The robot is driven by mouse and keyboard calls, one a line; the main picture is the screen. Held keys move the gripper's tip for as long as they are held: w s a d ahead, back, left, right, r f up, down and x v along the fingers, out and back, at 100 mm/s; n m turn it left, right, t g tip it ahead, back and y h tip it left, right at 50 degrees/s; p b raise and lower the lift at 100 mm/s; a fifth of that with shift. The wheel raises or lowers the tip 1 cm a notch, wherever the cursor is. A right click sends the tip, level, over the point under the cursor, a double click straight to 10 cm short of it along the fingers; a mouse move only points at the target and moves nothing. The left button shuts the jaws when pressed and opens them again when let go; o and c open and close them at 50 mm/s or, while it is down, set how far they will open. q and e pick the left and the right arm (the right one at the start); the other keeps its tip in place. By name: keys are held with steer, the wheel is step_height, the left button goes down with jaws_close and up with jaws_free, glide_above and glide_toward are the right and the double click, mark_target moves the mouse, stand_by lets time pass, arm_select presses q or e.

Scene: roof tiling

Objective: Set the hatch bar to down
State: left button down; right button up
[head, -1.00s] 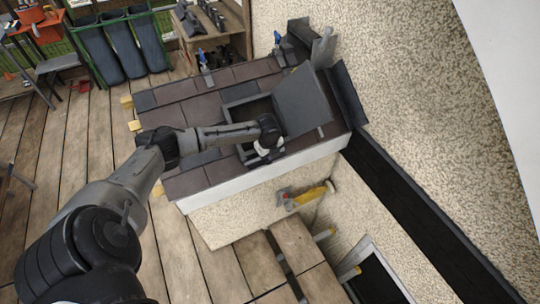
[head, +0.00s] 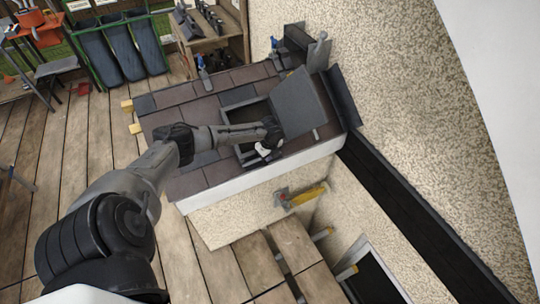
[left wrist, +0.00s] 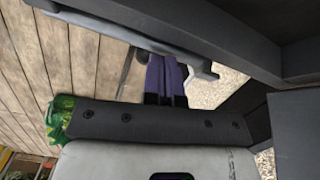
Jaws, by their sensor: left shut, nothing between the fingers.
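The roof hatch has its dark grey lid (head: 297,102) raised, and its frame (head: 238,103) surrounds a dark opening. My left gripper (head: 263,150) is at the near edge of the hatch, below the raised lid. In the left wrist view its purple fingers (left wrist: 166,78) are together with nothing seen between them. A long grey edge (left wrist: 110,27) crosses just beyond the fingertips, and a light grey piece (left wrist: 202,73) lies to their right. I cannot tell for sure which part is the hatch bar, or whether the fingers touch it. My right gripper is not in view.
Brown roof tiles (head: 177,118) surround the hatch. A textured wall (head: 390,120) rises to the right. A yellow-handled tool (head: 307,195) is below the eave. The plank deck (head: 90,150) is open at left.

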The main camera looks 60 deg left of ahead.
arm_select(q)
steer(key=d+r+p, duration=0.2)
steer(key=r, duration=0.4)
steer(key=w+d+r+p, duration=0.1)
steer(key=d+r+p, duration=0.1)
steer(key=r, duration=0.4)
steer(key=shift+d+p, duration=0.25)
steer(key=shift+p, duration=0.6)
steer(key=shift+w+r, duration=0.1)
